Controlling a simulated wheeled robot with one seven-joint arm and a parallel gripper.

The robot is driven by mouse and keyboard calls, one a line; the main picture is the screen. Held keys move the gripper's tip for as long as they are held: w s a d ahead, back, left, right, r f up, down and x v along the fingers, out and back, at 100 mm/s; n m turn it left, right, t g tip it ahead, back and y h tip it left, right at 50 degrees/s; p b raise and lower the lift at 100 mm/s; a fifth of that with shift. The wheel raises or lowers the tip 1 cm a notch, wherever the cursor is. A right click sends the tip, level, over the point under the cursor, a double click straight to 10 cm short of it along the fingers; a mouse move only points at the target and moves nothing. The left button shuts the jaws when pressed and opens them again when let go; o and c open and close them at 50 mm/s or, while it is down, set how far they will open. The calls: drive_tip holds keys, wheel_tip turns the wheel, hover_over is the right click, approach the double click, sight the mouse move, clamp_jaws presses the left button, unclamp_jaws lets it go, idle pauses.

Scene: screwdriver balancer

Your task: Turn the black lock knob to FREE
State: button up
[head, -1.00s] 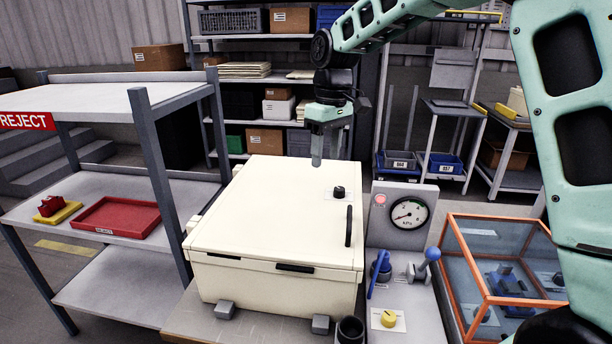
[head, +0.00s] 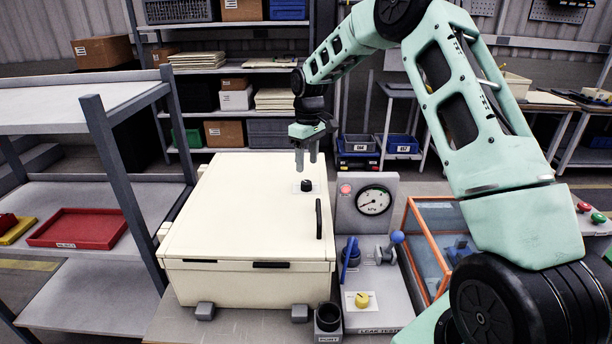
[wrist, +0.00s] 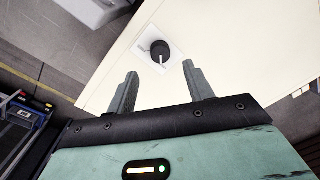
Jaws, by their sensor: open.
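The black lock knob (head: 306,186) stands on a small white label plate on the lid of the cream box (head: 240,220). In the wrist view the knob (wrist: 160,52) shows a white pointer line aimed toward the gripper side; the label print is too small to read. My gripper (head: 306,168) is open and empty, pointing down over the lid just behind the knob in the head view. In the wrist view the two fingers (wrist: 158,86) are apart, and the knob lies beyond the tips, roughly centred between them, not touched.
A gauge panel (head: 373,200) with a blue lever, a blue-ended handle and a yellow knob (head: 362,300) is to the right. A grey shelf with a red tray (head: 82,228) is at left.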

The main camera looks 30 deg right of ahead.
sight(306, 182)
wheel_tip(306, 182, down, 6)
drive_tip(key=shift+a+f+p, duration=0.15)
drive_tip(key=shift+f+p, duration=0.1)
drive_tip(key=shift+p, duration=0.45)
drive_tip(key=c, duration=1)
